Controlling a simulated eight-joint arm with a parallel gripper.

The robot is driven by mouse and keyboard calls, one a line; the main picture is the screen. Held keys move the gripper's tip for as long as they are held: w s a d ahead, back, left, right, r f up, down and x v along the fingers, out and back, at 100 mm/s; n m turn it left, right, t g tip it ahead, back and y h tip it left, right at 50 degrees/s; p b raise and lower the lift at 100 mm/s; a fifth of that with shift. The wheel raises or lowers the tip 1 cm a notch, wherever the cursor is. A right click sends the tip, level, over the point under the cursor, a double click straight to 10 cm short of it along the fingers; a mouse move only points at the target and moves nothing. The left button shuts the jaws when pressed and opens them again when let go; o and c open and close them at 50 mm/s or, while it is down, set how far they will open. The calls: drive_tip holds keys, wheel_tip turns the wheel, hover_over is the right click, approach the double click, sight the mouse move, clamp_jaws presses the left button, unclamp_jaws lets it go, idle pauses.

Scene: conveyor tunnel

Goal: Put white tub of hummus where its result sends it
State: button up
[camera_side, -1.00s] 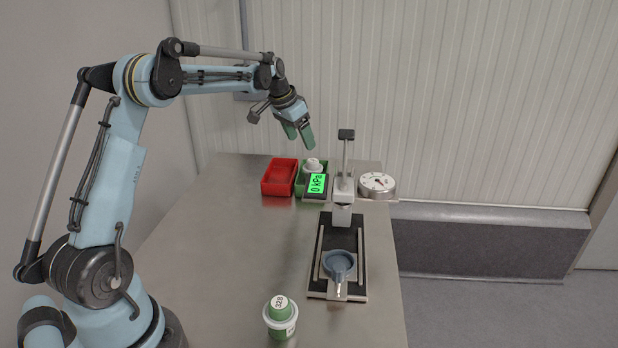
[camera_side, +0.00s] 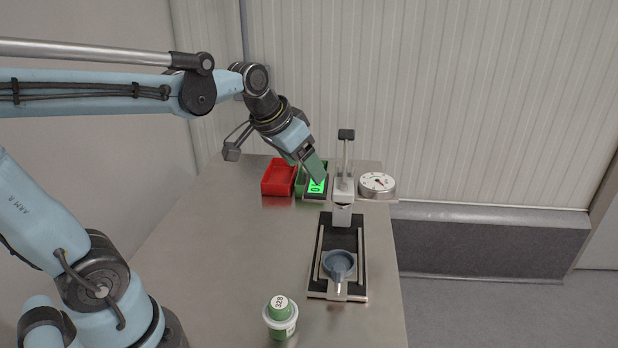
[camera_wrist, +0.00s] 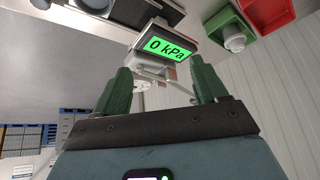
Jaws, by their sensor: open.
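A white tub (camera_wrist: 234,38) sits in the green bin (camera_wrist: 246,56) in the wrist view; in the side view my gripper and the display hide it. A white and green tub marked 328 (camera_side: 281,325) stands upright on the table's front part. I cannot read which one is hummus. The display (camera_wrist: 168,47) is green and reads 0 kPa; in the side view my gripper partly covers it. My gripper (camera_side: 314,174) is open and empty, close to the display. Its two green fingers show apart in the wrist view (camera_wrist: 162,82).
A red bin (camera_side: 278,180) stands left of the green one. A tester with a black base (camera_side: 328,240), a blue-grey cup (camera_side: 340,264) and an upright post (camera_side: 345,160) stands at the right. A round dial gauge (camera_side: 377,184) is behind it. The table's left middle is clear.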

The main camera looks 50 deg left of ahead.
drive_tip(key=s+d+f+t, duration=0.1)
drive_tip(key=s+d+f, duration=0.4)
drive_tip(key=s, duration=0.2)
drive_tip(key=shift+s, duration=0.4)
